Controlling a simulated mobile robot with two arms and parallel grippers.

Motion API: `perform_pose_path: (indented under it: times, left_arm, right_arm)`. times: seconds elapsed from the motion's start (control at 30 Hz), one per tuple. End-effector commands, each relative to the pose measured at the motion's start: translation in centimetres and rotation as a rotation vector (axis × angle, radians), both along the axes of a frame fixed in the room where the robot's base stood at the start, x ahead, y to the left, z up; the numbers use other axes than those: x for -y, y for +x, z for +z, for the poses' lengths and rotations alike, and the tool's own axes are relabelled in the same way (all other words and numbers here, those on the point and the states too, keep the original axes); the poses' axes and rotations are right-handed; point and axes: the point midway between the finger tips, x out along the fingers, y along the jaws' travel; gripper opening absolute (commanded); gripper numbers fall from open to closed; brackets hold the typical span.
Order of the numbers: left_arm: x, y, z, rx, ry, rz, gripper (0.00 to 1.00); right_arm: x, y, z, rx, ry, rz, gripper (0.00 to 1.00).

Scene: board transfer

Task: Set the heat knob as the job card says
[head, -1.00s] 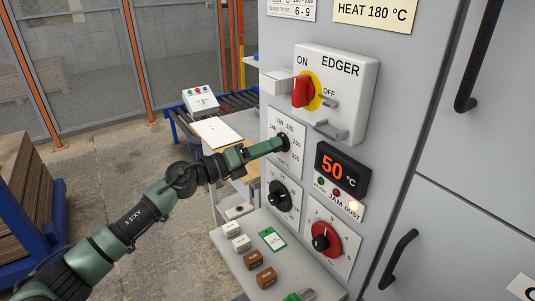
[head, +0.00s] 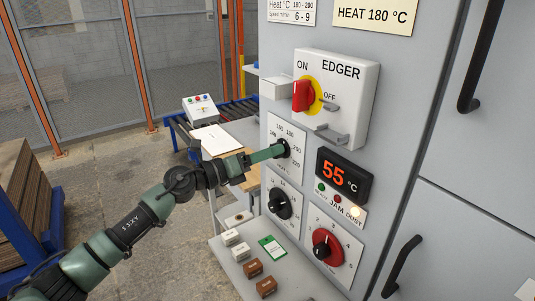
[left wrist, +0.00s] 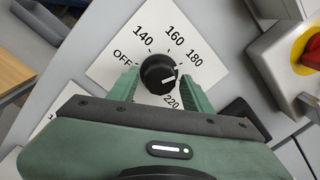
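The heat knob (left wrist: 158,73) is black, on a white dial plate (left wrist: 112,75) marked OFF, 140, 160, 180 and 220; the 200 mark is hidden there by a finger. Its white pointer lies right and slightly down, past 180, seemingly near 200. My left gripper (head: 284,148) has its fingers on both sides of the knob and looks shut on it; the left wrist view shows the knob between the fingertips (left wrist: 158,78). A cream card (head: 375,15) reads HEAT 180 °C. The display (head: 343,176) reads 55 °C. My right gripper is not in view.
The EDGER switch box (head: 350,95) with its red handle (head: 303,95) sticks out above the heat dial. Below are a black knob (head: 279,204) and a red-backed knob (head: 321,244). A shelf (head: 225,259) holds white and brown blocks and a green card (head: 272,247).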

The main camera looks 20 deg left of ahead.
Motion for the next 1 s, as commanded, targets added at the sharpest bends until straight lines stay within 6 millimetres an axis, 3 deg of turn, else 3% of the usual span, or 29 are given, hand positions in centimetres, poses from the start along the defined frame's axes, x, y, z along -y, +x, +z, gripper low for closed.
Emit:
perform_pose_path:
  times: [0.37,0.8,1.0]
  left_arm:
    - [-0.2,-0.2,-0.1,0.000,0.000,0.001,0.58]
    - [-4.4,-5.1,-0.7,-0.003,0.002,0.001,0.58]
    - [-5.0,-5.9,-0.4,-0.001,0.001,-0.001,0.58]
  right_arm:
    - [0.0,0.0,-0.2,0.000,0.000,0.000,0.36]
    - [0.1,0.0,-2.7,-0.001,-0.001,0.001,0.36]
    - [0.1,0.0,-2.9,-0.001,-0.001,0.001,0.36]
